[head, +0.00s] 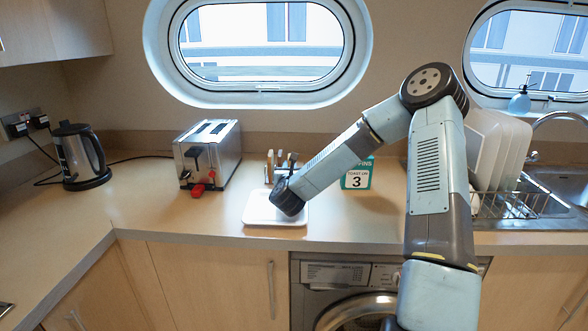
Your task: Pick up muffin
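I cannot make out a muffin for certain. Tan bread-like pieces (274,162) stand upright in a small rack at the back of the counter, partly hidden by my arm. A teal box (357,177) with a large 3 and a label ending in "INS" stands to their right. My arm reaches left over a white board or plate (262,213). My gripper (291,159) is mostly hidden behind my dark wrist, close to the tan pieces. Its fingers do not show clearly, and I cannot see whether it touches or holds anything.
A kettle (81,156) is at the far left. A dish rack (510,204) with white plates (488,150) and a sink are at right.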

